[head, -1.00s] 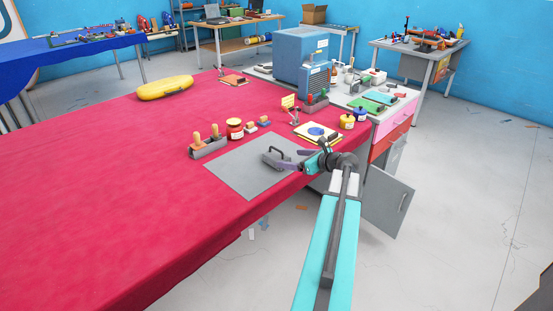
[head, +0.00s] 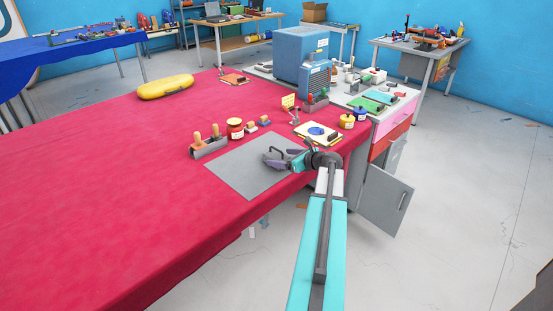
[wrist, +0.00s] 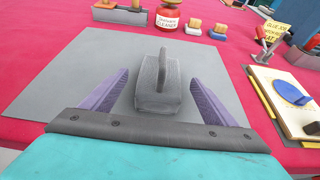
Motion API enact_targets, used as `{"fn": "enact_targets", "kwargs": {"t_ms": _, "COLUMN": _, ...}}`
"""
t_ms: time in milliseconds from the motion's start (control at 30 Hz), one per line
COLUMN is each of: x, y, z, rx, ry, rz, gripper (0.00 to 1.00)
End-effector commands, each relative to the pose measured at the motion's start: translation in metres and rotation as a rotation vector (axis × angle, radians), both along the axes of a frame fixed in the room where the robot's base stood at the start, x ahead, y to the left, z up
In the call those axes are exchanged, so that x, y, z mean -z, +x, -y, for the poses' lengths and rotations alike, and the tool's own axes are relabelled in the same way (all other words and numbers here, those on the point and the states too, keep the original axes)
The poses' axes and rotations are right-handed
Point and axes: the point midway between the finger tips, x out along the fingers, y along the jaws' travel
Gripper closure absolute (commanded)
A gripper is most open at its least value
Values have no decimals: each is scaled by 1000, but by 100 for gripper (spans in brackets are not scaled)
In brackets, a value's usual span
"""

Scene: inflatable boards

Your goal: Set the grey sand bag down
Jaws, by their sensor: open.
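The grey sand bag (head: 274,152), a dark grey block with a loop handle on top, sits upright on the grey mat (head: 235,175) near the red table's front edge. It also shows in the middle of the wrist view (wrist: 158,92). My gripper (head: 283,161) is low over the mat at the bag. In the wrist view its two purple fingers (wrist: 158,85) stand apart, one on each side of the bag, with a gap showing on both sides. The lower near end of the bag is close to the gripper's dark palm bar.
Behind the mat stand a rack with orange-handled tools (head: 208,145), a red jar (head: 235,128) and small stamps (head: 258,123). A board with a blue disc (head: 316,132) lies to the right. A yellow inflatable (head: 165,87) lies further back. The table's left side is clear.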

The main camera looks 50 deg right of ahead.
Motion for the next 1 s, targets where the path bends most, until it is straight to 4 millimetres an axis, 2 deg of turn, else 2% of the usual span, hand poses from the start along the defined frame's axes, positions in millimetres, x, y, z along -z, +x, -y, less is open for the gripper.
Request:
{"fn": "enact_targets", "kwargs": {"t_ms": 200, "x": 8, "y": 26, "z": 3, "rx": -1, "ry": 0, "rz": -1, "gripper": 20}}
{"fn": "enact_targets", "kwargs": {"t_ms": 333, "x": 12, "y": 35, "z": 3, "rx": 0, "ry": 0, "rz": 0, "gripper": 20}}
{"fn": "enact_targets", "kwargs": {"t_ms": 967, "x": 14, "y": 36, "z": 3, "rx": 2, "ry": 0, "rz": 0, "gripper": 20}}
{"fn": "enact_targets", "kwargs": {"t_ms": 1000, "x": 14, "y": 36, "z": 3, "rx": 2, "ry": 0, "rz": 0, "gripper": 26}}
